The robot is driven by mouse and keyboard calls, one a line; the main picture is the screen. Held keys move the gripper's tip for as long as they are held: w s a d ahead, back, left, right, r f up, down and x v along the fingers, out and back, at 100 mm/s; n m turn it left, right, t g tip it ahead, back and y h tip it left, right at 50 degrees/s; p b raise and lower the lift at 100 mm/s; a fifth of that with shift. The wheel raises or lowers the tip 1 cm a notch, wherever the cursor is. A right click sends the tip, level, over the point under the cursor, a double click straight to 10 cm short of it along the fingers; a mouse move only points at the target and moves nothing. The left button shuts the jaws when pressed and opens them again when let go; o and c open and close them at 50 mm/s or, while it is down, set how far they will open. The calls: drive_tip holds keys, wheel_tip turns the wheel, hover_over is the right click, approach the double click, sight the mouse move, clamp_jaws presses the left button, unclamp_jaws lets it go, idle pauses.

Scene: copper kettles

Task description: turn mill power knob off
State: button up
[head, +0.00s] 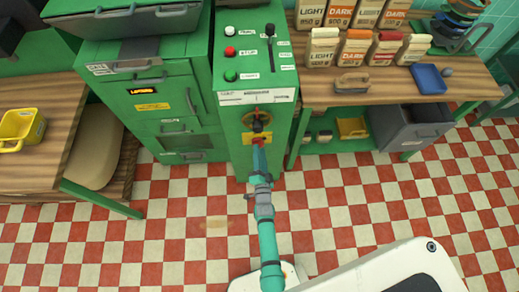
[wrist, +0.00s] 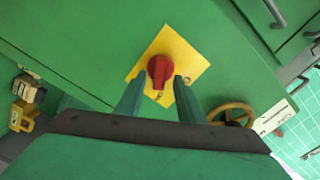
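The red power knob (wrist: 160,70) sits on a yellow plate (wrist: 184,54) on the green mill cabinet's front. In the wrist view the two fingers of my gripper (wrist: 158,90) are apart, one on each side of the knob's lower part. I cannot tell whether they touch it. In the head view my arm reaches up to the yellow plate (head: 247,139), and my gripper (head: 260,147) covers most of the knob there.
A brass handwheel (wrist: 232,114) is close to the right finger in the wrist view. The cabinet's sloped top panel (head: 256,50) carries buttons and a lever. A wooden counter (head: 400,84) with coffee bags stands right. The checkered floor (head: 180,225) is clear.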

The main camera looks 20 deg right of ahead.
drive_tip(key=shift+x, duration=1)
clamp_jaws()
drive_tip(key=shift+n, duration=0.3)
drive_tip(key=n, duration=1.1)
drive_tip(key=shift+a+r, duration=0.2)
drive_tip(key=shift+a, duration=0.15)
drive_tip(key=shift+w+n, duration=0.1)
drive_tip(key=shift+n, duration=0.2)
